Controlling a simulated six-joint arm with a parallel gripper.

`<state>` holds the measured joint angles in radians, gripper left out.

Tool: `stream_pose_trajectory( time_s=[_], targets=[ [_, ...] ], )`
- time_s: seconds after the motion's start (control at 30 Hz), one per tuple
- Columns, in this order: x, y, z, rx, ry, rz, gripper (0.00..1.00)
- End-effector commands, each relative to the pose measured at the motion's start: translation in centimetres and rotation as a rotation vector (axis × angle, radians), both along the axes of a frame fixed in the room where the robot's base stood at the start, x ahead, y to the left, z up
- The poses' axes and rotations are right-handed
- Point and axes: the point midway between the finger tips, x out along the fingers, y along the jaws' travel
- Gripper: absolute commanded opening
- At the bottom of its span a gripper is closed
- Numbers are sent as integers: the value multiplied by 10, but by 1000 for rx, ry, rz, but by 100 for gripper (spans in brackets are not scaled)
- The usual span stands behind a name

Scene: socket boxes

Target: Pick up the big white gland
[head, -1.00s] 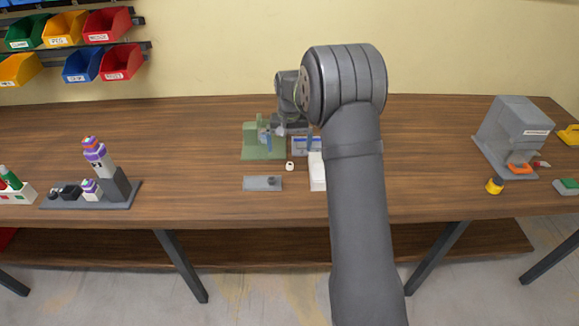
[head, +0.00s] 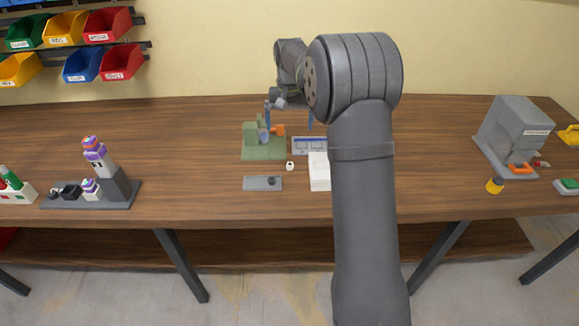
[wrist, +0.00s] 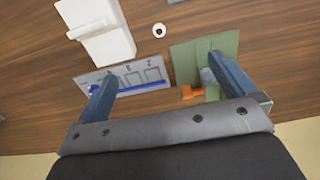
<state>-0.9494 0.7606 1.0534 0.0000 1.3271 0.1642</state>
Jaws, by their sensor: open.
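The big white gland is most likely the small white round piece with a dark hole (head: 290,166); it stands alone on the wooden table. It also shows at the top centre of the wrist view (wrist: 159,30). My gripper (head: 289,117) is open and empty, raised above the table farther back than the gland. In the wrist view its blue-grey fingers (wrist: 162,68) are spread wide, with the gland beyond their tips and roughly centred between them. Nothing hides the gland.
A green fixture (wrist: 185,60) with an orange part (wrist: 192,92) stands close to the gland. A grey-blue panel (wrist: 93,76) and a white block (head: 319,183) lie on its other side. A grey plate (head: 254,184) lies nearer the front edge.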

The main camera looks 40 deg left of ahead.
Motion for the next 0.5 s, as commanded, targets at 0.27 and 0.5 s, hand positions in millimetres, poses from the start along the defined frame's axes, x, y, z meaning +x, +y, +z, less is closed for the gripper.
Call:
stream_pose_trajectory(
  time_s=[0.27,0.5],
  targets=[
    [0,0,16,-1,1,0,100],
    [0,0,16,-1,1,0,86]
  ],
)
